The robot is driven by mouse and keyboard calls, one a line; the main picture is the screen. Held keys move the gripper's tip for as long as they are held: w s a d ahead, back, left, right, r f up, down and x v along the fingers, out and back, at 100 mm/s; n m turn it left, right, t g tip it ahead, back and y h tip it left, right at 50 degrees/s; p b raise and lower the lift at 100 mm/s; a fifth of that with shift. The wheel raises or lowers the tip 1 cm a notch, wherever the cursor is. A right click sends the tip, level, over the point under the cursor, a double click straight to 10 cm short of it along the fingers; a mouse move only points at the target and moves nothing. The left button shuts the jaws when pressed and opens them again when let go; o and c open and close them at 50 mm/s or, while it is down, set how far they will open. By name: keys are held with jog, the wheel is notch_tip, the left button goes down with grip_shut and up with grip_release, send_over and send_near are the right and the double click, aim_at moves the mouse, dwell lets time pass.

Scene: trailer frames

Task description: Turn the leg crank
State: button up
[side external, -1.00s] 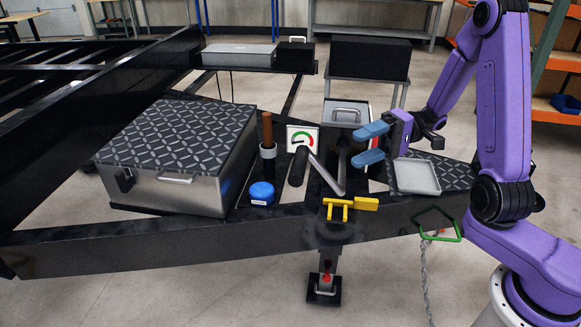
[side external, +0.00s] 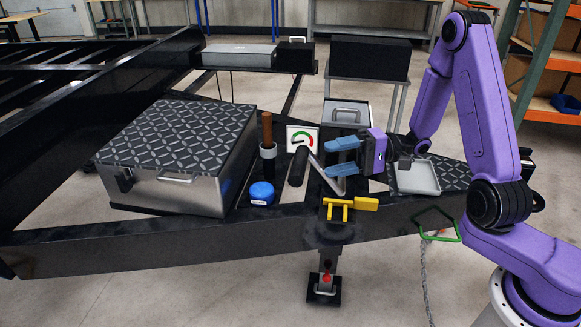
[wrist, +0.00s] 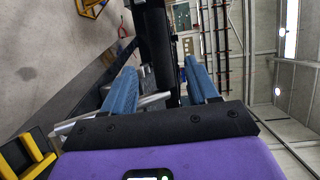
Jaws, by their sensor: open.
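The crank has a black grip (side external: 298,166) at its upper left end and a silver arm (side external: 327,178) slanting down to the right. It sits on the black trailer frame (side external: 170,258). The jack leg (side external: 325,284), with a red part, stands below the frame's front beam. My gripper (side external: 333,157) has blue fingers spread apart and empty, pointing left. In the side view it is just right of the black grip and above the silver arm. In the wrist view my gripper (wrist: 162,84) is open, with silver metal (wrist: 154,100) showing between and beside the fingers; contact cannot be told.
A yellow latch-like piece (side external: 348,204) stands close in front of the crank. A gauge card (side external: 302,139), a brown-handled tool (side external: 267,132) and a blue cap (side external: 262,192) are to the left. A large metal box (side external: 190,192) is farther left. A grey tray (side external: 417,178) lies right.

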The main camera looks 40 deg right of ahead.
jog(key=x, duration=1)
jog(key=shift+w+a, duration=0.2)
jog(key=shift+a, duration=0.1)
grip_shut()
